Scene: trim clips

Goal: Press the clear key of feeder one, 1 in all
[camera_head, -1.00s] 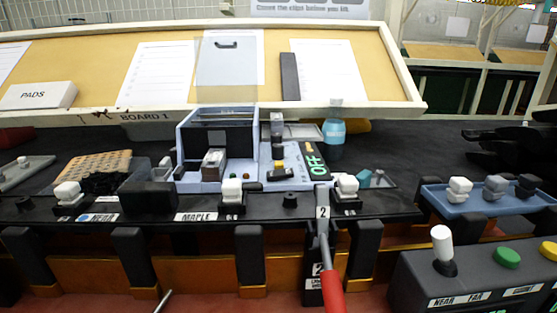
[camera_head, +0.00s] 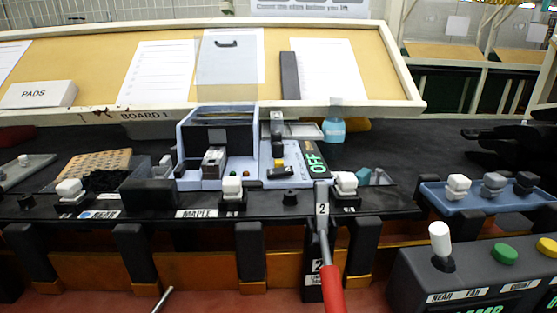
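A blue-grey feeder unit (camera_head: 183,150) stands at the middle of the bench, with a dark hopper and a small grey block in front of its mouth. Beside it on the right is a panel with a dark display (camera_head: 315,160) showing green characters that look like OFF. Small keys sit to the left of the display, among them a yellow-orange key (camera_head: 279,163) and a dark key (camera_head: 281,173). Their labels are too small to read, so I cannot tell which one is the clear key.
White-capped clamps (camera_head: 232,187) stand along the black front rail. A red-handled tool (camera_head: 332,290) rises in front of it. A control box (camera_head: 405,270) with a white lever and green and yellow buttons is at lower right. A blue tray (camera_head: 480,203) holds several knobs. Dark shapes (camera_head: 500,150) lie at far right.

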